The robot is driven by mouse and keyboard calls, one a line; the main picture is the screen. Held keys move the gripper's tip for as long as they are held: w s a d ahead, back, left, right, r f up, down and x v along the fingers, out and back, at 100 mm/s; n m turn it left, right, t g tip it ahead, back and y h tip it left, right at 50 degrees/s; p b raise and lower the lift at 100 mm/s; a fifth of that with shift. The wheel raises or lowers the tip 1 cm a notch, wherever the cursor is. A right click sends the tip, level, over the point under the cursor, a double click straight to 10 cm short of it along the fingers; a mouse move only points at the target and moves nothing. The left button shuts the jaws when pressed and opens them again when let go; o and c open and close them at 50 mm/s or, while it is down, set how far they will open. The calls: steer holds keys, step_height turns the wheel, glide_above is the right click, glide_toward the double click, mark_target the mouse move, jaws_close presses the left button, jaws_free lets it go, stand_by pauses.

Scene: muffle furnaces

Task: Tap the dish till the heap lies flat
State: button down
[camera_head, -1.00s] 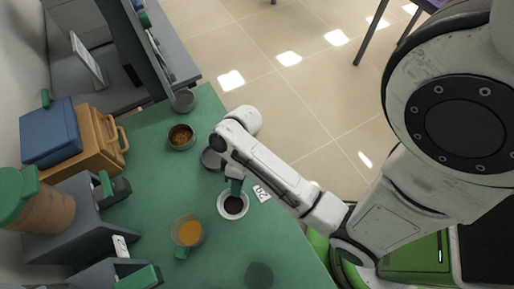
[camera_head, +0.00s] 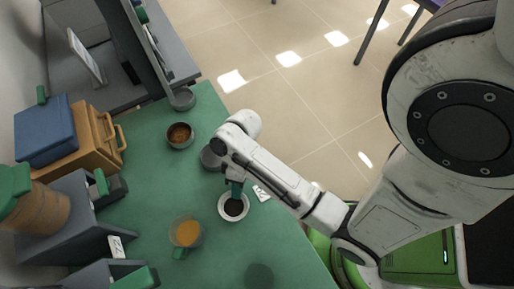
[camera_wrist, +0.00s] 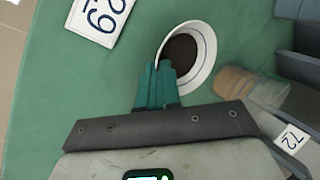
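The dish (camera_head: 222,214) is a small white round bowl on the green table top, with a dark brown heap (camera_head: 234,208) inside. It also shows in the wrist view (camera_wrist: 207,51), where the dark heap (camera_wrist: 181,52) lies towards one side of the white inner wall. My gripper (camera_wrist: 158,66) has green fingers close together at the dish's near left rim, one seemingly inside the wall and one outside. They look closed on the rim. In the head view my gripper (camera_head: 236,188) reaches down at the dish's far rim. The heap's exact shape is too small to tell.
A number card (camera_head: 261,193) lies beside the dish. A glass cup of orange contents (camera_head: 187,233) stands left of it. A grey bowl (camera_head: 210,158) is partly behind my arm. A bowl of brown matter (camera_head: 180,135) stands farther back. Grey furnaces (camera_head: 70,222) line the left.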

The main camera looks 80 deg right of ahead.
steer(key=shift+r+p, duration=0.9)
steer(key=shift+r, duration=1.4)
steer(key=shift+f, duration=0.1)
step_height(320, 180, down, 5)
steer(key=shift+r+b, duration=0.15)
steer(key=shift+b, duration=1.1)
steer(key=c, duration=1.3)
jaws_free()
steer(key=shift+o, duration=0.2)
steer(key=shift+r, duration=0.1)
